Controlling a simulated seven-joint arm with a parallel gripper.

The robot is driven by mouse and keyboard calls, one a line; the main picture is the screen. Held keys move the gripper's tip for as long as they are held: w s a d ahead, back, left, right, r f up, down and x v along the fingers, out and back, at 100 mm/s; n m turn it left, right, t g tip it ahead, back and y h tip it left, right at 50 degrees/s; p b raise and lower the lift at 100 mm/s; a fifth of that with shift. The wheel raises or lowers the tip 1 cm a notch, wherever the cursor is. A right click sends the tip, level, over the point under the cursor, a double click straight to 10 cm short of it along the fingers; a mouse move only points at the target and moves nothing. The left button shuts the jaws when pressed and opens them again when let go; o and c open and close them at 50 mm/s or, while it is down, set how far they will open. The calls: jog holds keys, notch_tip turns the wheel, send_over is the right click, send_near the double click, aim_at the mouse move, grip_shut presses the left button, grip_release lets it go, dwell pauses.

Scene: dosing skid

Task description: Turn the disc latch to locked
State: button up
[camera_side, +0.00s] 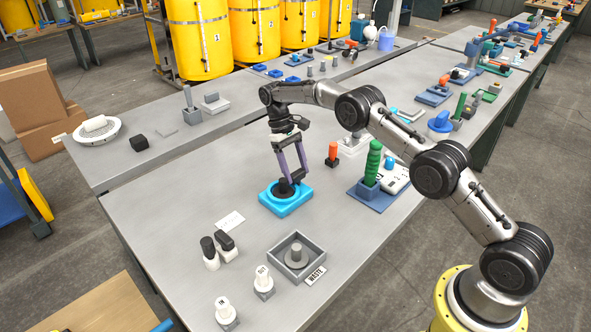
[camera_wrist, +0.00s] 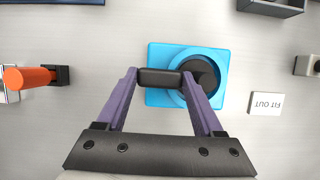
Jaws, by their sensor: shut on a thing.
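The disc latch has a bright blue square base (camera_side: 287,206) with a round rim, lying flat on the grey bench in the side view. In the wrist view its base (camera_wrist: 155,97) sits at the upper middle, with a dark disc (camera_wrist: 204,76) inside the rim. My gripper (camera_side: 291,181) points down over the latch. In the wrist view its purple fingers (camera_wrist: 160,78) stand on either side of a black bar-shaped grip (camera_wrist: 160,85) and are shut on it. The fingers hide part of the disc, and I see no lock marking.
An orange-handled piece (camera_side: 332,155) and a green handle on a blue base (camera_side: 369,188) stand to the right. A grey tray (camera_side: 313,246) labelled WASTE and white bottles (camera_side: 224,312) are at the front. A "FIT OUT" card (camera_wrist: 266,104) lies beside the latch.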

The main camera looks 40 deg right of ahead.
jog(key=o, duration=1.4)
